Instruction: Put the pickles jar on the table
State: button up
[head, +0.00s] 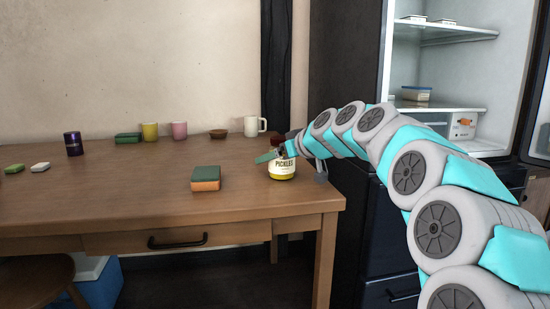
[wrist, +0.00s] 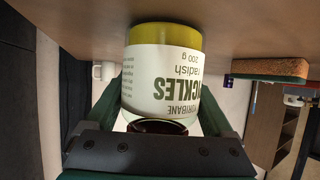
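The pickles jar (head: 282,170) has a white label, a yellow-green band at its base and a dark red lid. It is at the right end of the wooden table (head: 120,205), near the front corner. In the wrist view the jar (wrist: 165,75) appears upside down between the two green fingers of my gripper (wrist: 162,100), which appear to press on its sides. My gripper also shows in the head view (head: 278,154) around the jar's upper part. The base looks at the tabletop, but I cannot tell whether it rests there or hangs just above.
A green and orange sponge (head: 206,178) lies left of the jar. A white mug (head: 255,126), a brown bowl (head: 218,133), pink (head: 180,130) and yellow (head: 150,132) mugs stand farther back. An open fridge (head: 450,75) is at the right. The table's front middle is clear.

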jog(key=shift+o, duration=0.8)
jog(key=shift+r, duration=0.2)
jog(key=p+v, duration=0.1)
jog(key=v, duration=1.1)
